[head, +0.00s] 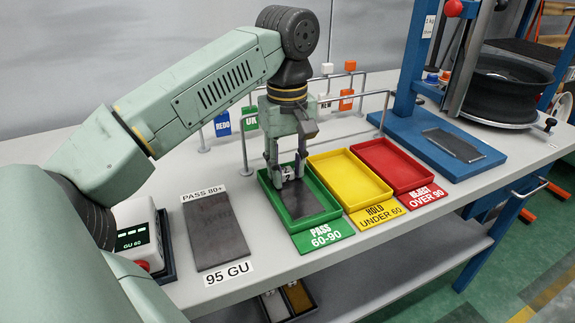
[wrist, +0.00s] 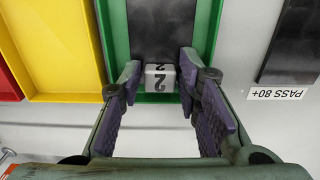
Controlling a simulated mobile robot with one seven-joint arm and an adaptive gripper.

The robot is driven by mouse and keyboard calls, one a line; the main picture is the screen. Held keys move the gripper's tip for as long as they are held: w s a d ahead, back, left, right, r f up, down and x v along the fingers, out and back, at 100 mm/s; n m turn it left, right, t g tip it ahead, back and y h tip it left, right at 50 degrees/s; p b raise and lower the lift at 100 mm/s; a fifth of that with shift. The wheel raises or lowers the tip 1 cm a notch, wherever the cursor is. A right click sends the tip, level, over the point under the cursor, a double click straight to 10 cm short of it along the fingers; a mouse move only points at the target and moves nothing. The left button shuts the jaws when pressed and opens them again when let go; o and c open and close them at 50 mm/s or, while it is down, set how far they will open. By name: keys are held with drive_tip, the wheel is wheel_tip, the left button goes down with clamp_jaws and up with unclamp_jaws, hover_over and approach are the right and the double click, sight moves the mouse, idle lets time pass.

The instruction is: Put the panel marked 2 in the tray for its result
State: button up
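The panel marked 2 (head: 300,203) is a dark flat plate lying in the green tray (head: 334,207), labelled PASS 60-90. Its white block with the 2 (wrist: 160,77) stands at the panel's end. My gripper (head: 287,174) is low over the back of the green tray, fingers on either side of the block. In the wrist view my gripper (wrist: 160,75) shows open, with small gaps between the fingertips and the block. The yellow tray (head: 350,178), HOLD UNDER 60, and the red tray (head: 394,166), REJECT OVER 90, are empty.
A dark plate (head: 217,232) labelled PASS 80+ and 95 GU lies left of the trays. A gloss meter (head: 138,235) stands further left, partly behind my arm. A blue stand with a wheel rim (head: 508,88) is at right. Small hanging tags stand behind the trays.

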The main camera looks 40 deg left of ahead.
sight(287, 173)
drive_tip(key=shift+o, duration=1.3)
drive_tip(key=shift+r, duration=0.1)
wheel_tip(287, 173, up, 12)
drive_tip(key=p, duration=1)
